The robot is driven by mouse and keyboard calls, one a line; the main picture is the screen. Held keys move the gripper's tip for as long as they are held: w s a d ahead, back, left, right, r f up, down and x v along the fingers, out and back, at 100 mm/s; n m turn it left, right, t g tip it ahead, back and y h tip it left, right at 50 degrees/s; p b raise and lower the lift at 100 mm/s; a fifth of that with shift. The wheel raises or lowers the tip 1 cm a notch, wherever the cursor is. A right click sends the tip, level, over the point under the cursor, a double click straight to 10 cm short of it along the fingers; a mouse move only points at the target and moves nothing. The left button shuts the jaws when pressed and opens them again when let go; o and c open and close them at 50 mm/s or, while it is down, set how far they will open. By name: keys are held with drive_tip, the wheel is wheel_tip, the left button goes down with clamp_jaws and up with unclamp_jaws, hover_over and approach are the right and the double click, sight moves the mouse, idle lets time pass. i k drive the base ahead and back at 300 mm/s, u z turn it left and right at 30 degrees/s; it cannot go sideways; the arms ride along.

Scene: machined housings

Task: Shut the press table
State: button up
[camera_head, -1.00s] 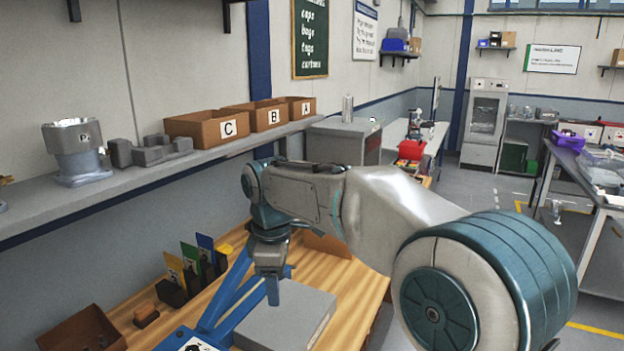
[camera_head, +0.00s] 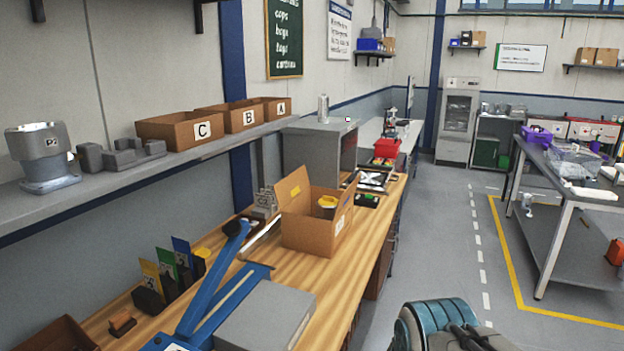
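A blue press-like frame (camera_head: 205,297) with a long raised lever stands on the wooden bench at the bottom of the head view. A flat grey slab (camera_head: 265,314), which looks like the press table, sits at its right side. The bottom of the frame is cut off, so I cannot tell how far the table is pulled out. Only a teal and grey part of my arm (camera_head: 437,324) shows at the bottom right. My gripper is out of view.
An open cardboard box (camera_head: 308,235) with a yellow-topped item stands behind the press. Coloured cards (camera_head: 168,273) stand in holders to its left. A shelf with bins (camera_head: 182,130) runs along the wall. The floor aisle (camera_head: 450,240) to the right is clear.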

sight(376, 181)
drive_tip(key=k, duration=0.6)
drive_tip(key=z, duration=0.9)
drive_tip(key=i, duration=0.75)
drive_tip(key=z, duration=1)
drive_tip(key=i, duration=1.25)
drive_tip(key=u, duration=0.85)
drive_tip(key=i, duration=0.8)
drive_tip(key=u, duration=0.8)
drive_tip(key=i, duration=0.75)
drive_tip(key=z, duration=0.4)
drive_tip(key=i, duration=1.15)
drive_tip(key=u, duration=0.75)
drive_tip(key=i, duration=0.35)
drive_tip(key=u, duration=0.2)
